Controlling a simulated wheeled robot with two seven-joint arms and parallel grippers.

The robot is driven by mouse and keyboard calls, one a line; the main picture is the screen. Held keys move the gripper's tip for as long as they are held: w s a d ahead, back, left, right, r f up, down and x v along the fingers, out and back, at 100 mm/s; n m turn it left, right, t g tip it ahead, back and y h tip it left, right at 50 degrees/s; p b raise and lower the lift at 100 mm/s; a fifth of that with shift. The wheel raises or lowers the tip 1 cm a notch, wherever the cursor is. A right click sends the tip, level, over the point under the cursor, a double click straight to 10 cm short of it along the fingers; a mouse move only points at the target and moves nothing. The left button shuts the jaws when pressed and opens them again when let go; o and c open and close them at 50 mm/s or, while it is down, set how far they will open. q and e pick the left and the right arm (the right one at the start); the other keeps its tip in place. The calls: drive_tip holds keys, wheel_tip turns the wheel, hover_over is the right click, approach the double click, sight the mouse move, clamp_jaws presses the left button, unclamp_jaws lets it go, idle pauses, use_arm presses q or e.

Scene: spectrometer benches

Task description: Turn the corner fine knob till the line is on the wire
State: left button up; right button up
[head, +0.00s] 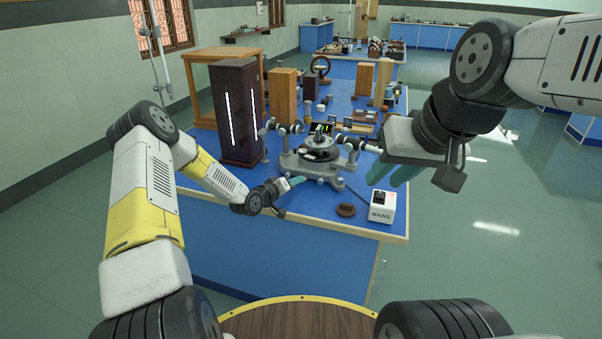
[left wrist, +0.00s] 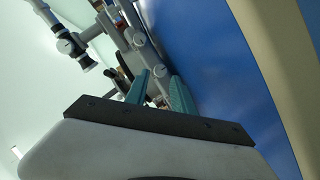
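The grey spectrometer (head: 318,160) stands near the front edge of the blue bench, with a round table in its middle and telescope tubes to the sides. Small knobs sit along its base; the left wrist view shows round knobs on its grey body (left wrist: 138,39). My left gripper (head: 293,182) is low at the front left of the spectrometer. In the left wrist view its teal fingers (left wrist: 160,88) are apart, pointing at the base, with part of a grey fitting seen between them. I cannot tell whether they touch it. My right gripper (head: 392,174) hangs open and empty right of the spectrometer.
A white MAINS box (head: 381,208) and a small brown ring-shaped item (head: 345,210) sit on the front right of the bench (head: 300,206). A tall dark lamp housing (head: 236,112) with bright slits stands behind my left arm. Wooden blocks stand further back.

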use_arm(q)
drive_tip(key=shift+x, duration=2.35)
drive_tip(key=shift+c, duration=0.4)
clamp_jaws()
drive_tip(key=m+y, duration=0.1)
drive_tip(key=m, duration=0.1)
drive_tip(key=shift+d+r+m+y, duration=0.1)
drive_tip(key=shift+d+m+y, duration=0.05)
drive_tip(key=shift+m+y, duration=0.55)
drive_tip(key=shift+m, duration=0.3)
drive_tip(key=shift+s, duration=0.1)
